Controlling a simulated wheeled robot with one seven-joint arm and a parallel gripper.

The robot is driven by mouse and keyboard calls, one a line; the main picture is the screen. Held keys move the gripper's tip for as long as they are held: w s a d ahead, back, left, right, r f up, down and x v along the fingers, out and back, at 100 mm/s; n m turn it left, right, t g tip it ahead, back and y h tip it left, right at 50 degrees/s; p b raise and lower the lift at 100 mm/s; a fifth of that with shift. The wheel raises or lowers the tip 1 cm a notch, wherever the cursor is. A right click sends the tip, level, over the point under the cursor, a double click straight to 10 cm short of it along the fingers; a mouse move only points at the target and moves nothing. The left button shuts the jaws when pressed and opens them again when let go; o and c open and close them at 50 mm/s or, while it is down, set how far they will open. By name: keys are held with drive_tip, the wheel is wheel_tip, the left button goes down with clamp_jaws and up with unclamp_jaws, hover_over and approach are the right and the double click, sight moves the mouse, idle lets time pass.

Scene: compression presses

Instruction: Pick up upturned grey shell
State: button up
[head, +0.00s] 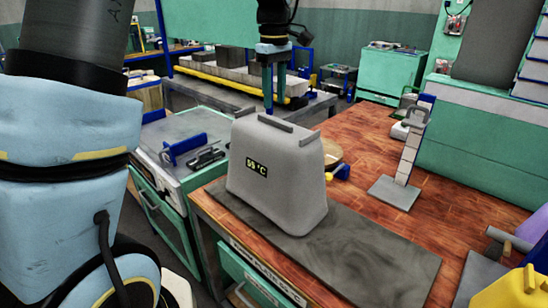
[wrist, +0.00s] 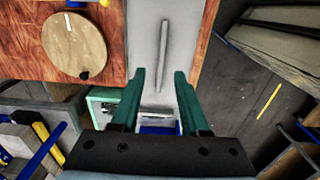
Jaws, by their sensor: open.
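The upturned grey shell (head: 275,185) stands on a dark mat on the wooden bench, with a "55 °C" label on its front face and raised ridges on its top. My gripper (head: 273,107) points down with its two green fingers apart. In the head view it shows above and behind the shell's top edge, with nothing held. In the wrist view my open fingers (wrist: 159,73) frame a long thin ridge on a light grey surface, which appears to be the shell (wrist: 150,35). I cannot tell the exact height gap.
A round wooden disc (wrist: 75,45) lies on the bench beside the shell. A metal stand (head: 405,160) stands farther right. Yellow (head: 510,290) and purple items sit at the bench's near right. A grey-topped cabinet (head: 180,135) is at left. Bare bench lies right of the shell.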

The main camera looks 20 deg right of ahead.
drive_tip(key=shift+s+f+p, duration=0.1)
drive_tip(key=shift+f+p, duration=1)
drive_tip(key=shift+f, duration=1.45)
clamp_jaws()
